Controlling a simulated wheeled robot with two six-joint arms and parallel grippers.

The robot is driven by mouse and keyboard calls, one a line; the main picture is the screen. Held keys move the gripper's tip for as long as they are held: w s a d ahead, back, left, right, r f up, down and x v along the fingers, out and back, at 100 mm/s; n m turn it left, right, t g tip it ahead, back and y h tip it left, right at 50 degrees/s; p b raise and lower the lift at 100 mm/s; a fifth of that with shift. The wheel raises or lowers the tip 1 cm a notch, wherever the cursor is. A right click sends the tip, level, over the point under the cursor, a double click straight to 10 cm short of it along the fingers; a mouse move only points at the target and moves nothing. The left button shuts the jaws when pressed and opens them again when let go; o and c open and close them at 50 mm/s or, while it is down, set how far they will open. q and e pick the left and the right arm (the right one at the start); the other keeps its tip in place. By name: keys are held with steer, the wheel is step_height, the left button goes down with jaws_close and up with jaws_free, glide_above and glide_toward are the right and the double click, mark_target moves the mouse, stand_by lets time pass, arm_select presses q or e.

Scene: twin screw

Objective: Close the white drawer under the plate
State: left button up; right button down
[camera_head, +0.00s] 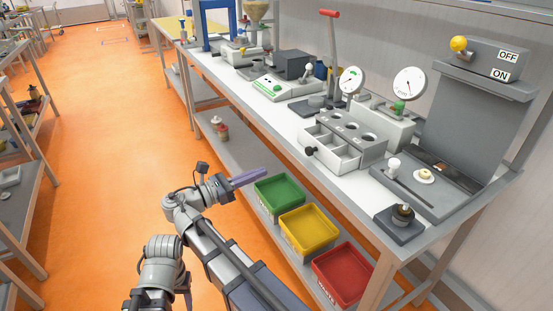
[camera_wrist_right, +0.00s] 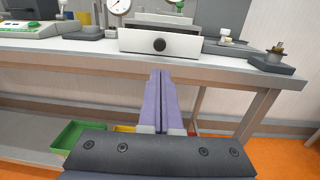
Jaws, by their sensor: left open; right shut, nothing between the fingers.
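The white drawer (camera_head: 323,158) is pulled out from under the grey plate with round holes (camera_head: 367,138). Its divided compartments show from above, and its dark knob (camera_head: 310,151) faces the aisle. In the right wrist view, the white drawer front (camera_wrist_right: 130,42) with its knob (camera_wrist_right: 159,45) is straight ahead. My right gripper (camera_head: 266,171) has its purple fingers together and empty. It is apart from the drawer, in front of the bench and lower than it. The fingers also show in the right wrist view (camera_wrist_right: 160,73). I cannot make out my left gripper's fingers.
Green (camera_head: 280,192), yellow (camera_head: 309,228) and red (camera_head: 344,273) bins stand below the bench top. A dark block with a small part (camera_head: 401,219) stands near the bench's front edge. A press with a red-handled lever (camera_head: 332,60) and gauges stand behind the drawer.

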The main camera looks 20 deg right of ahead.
glide_toward(320, 149)
steer(key=w+d, duration=0.2)
steer(key=d, duration=0.1)
steer(key=shift+d+f+p, duration=0.15)
steer(key=shift+f+p, duration=0.2)
steer(key=shift+f, duration=0.05)
stand_by(0.3)
steer(key=d, duration=0.7)
steer(key=shift+w, duration=0.35)
steer(key=shift+d, duration=0.3)
steer(key=shift+r, duration=0.1)
